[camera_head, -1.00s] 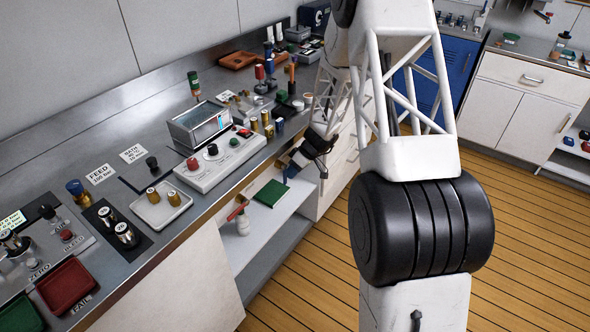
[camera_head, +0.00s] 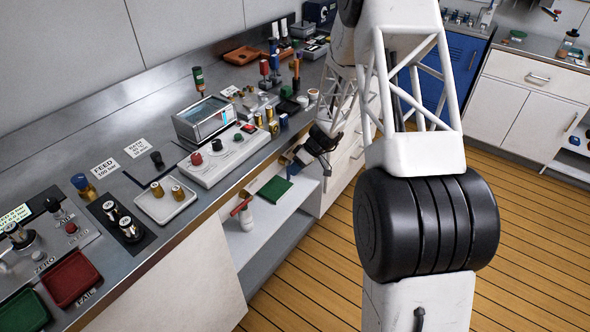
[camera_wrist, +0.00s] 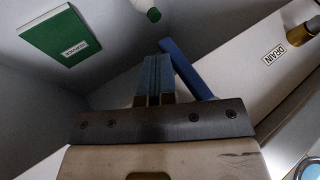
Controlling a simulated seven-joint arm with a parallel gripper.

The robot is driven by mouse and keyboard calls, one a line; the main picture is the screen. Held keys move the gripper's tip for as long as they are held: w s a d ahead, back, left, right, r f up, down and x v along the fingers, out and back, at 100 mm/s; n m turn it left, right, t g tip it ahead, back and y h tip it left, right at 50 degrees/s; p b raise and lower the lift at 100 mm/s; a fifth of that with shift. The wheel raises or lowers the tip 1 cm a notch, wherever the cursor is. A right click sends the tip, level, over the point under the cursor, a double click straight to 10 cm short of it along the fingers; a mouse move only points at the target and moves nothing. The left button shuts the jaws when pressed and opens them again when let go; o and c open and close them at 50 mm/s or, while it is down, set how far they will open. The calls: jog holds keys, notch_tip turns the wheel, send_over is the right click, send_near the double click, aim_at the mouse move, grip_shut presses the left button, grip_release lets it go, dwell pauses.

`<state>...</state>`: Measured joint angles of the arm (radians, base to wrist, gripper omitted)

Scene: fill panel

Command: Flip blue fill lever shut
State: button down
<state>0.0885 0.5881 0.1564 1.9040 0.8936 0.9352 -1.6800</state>
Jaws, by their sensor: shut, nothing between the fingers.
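The blue lever (camera_wrist: 188,68) is a slim blue bar in the wrist view, slanting from upper left to lower right just right of my fingers. My gripper (camera_wrist: 157,62) is shut and empty, its grey-blue fingers side by side. The lever's lower end is hidden behind the gripper's dark crosspiece, and I cannot tell whether finger and lever touch. In the head view my gripper (camera_head: 294,165) is at the bench front, below the worktop edge and above the open shelf. A small blue part shows there, too small to tell finger from lever.
A panel with a DRAIN label (camera_wrist: 274,54) and a brass knob (camera_wrist: 301,35) lies right in the wrist view. The worktop (camera_head: 142,185) above is crowded.

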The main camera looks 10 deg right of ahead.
aim_at(288, 177)
jog(key=shift+s+a+f+g+y, duration=0.2)
jog(key=shift+g+y, duration=0.1)
jog(key=shift+y, duration=0.2)
jog(key=s+a+m+g+y, duration=0.1)
jog(key=y, duration=0.1)
jog(key=s+a+g+y, duration=0.1)
jog(key=g+y, duration=0.1)
jog(key=shift+s+a+f+m, duration=0.15)
jog(key=shift+s+a+m, duration=0.05)
jog(key=shift+m, duration=0.2)
jog(key=shift+s+a+r+m+g+y, duration=0.35)
jog(key=shift+m+g+y, duration=0.15)
jog(key=shift+y, duration=0.65)
jog(key=shift+s+a+r+m+g+y, duration=0.3)
jog(key=shift+s+a+m+g+y, duration=0.15)
jog(key=shift+y, duration=0.65)
jog(key=shift+s+a+r+m+g+y, duration=0.3)
jog(key=shift+m+g+y, duration=0.2)
jog(key=shift+y, duration=0.65)
